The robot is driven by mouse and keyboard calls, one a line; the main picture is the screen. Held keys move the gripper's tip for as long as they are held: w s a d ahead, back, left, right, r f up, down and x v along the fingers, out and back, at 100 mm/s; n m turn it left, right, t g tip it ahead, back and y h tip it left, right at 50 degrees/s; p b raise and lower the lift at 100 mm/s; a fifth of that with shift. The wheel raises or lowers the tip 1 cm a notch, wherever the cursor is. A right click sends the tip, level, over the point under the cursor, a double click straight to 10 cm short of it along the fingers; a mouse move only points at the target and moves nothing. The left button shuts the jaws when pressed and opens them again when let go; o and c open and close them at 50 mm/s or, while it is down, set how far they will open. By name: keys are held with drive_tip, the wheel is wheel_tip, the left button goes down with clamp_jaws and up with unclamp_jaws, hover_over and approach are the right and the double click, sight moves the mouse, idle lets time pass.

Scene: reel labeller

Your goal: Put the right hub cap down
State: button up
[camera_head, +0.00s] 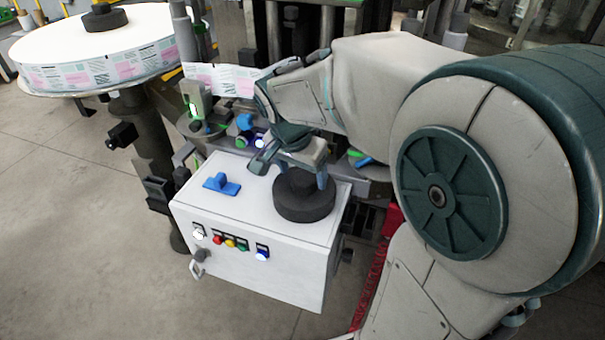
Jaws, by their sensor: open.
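The black round hub cap (304,205) rests on the right part of the white cabinet top (250,208), flat side down. My gripper (303,180) points down right above it, its blue-grey fingers spread at either side of the cap's raised middle. The jaws are open, and whether a finger touches the cap cannot be told. Another black hub cap (104,17) sits on top of the large label reel (70,40) at the upper left.
A blue T-shaped handle (221,185) lies on the cabinet top to the left. Coloured buttons (230,242) line the cabinet's front. The labelling machine (300,30) stands close behind. The cabinet top's front left area is clear.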

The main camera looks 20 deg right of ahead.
sight(295, 197)
drive_tip(key=v, duration=1)
drive_tip(key=s+f+n, duration=0.3)
drive_tip(key=s, duration=0.1)
drive_tip(key=s+d+f+n+y, duration=0.1)
drive_tip(key=s+f+n, duration=0.2)
drive_tip(key=s+f, duration=0.1)
drive_tip(key=s+d+f+n+y, duration=0.1)
drive_tip(key=s+f+n, duration=0.2)
drive_tip(key=s, duration=0.1)
drive_tip(key=shift+d+f+t, duration=0.1)
drive_tip(key=shift+f+t, duration=0.3)
